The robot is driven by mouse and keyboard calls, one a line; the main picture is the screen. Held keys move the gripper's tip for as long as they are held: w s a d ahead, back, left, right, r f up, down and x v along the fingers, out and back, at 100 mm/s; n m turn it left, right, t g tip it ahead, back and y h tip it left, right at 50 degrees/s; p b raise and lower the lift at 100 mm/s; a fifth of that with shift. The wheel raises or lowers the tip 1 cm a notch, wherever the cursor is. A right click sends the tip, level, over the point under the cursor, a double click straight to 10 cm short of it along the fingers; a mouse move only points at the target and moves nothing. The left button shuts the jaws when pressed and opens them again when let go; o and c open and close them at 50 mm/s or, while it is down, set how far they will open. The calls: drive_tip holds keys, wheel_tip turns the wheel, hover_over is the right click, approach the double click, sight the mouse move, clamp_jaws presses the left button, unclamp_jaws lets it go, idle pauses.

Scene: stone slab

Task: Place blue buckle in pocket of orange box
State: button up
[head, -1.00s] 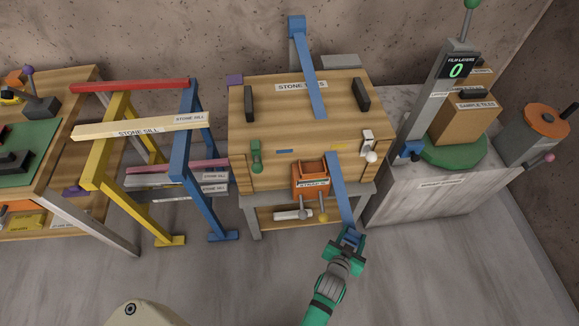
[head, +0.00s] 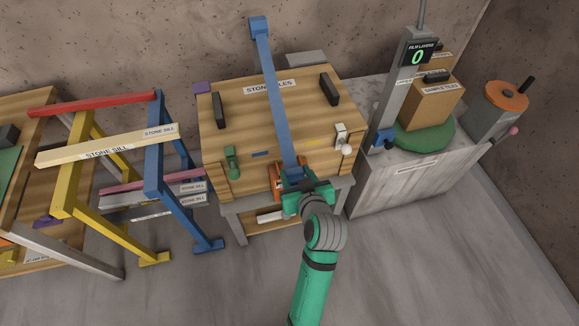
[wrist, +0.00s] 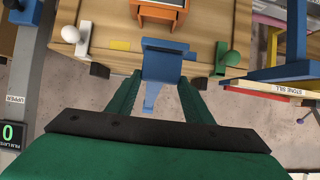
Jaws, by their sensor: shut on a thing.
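My gripper (head: 294,186) is shut on the blue buckle (wrist: 162,62) at the front edge of the wooden crate (head: 235,120). In the wrist view the buckle sits between the green fingers, with blue strap behind it. The blue strap (head: 272,95) runs from a blue block (head: 258,27) at the back, over the crate top, to my gripper. The orange box (head: 276,178) is on the crate's front, largely hidden by my gripper in the head view. In the wrist view the orange box (wrist: 160,12) is cut off by the top edge and appears apart from the buckle; its pocket is only partly visible.
A green knob (head: 232,160) and a white-knobbed lever (head: 343,142) flank the orange box on the crate front. Blue and yellow trestles (head: 155,150) stand left. A stone pedestal (head: 400,180) with a grey column (head: 405,80) stands right. The floor in front is clear.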

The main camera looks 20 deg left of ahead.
drive_tip(key=shift+w+a+f, duration=0.95)
drive_tip(key=shift+w+f, duration=1.1)
drive_tip(key=shift+f, duration=0.1)
drive_tip(key=shift+w+a+f, duration=1)
drive_tip(key=shift+w+f, duration=1.1)
drive_tip(key=shift+w+a+f, duration=0.95)
drive_tip(key=shift+w+f, duration=1.1)
drive_tip(key=shift+f, duration=0.1)
drive_tip(key=o, duration=1.1)
drive_tip(key=shift+f, duration=0.15)
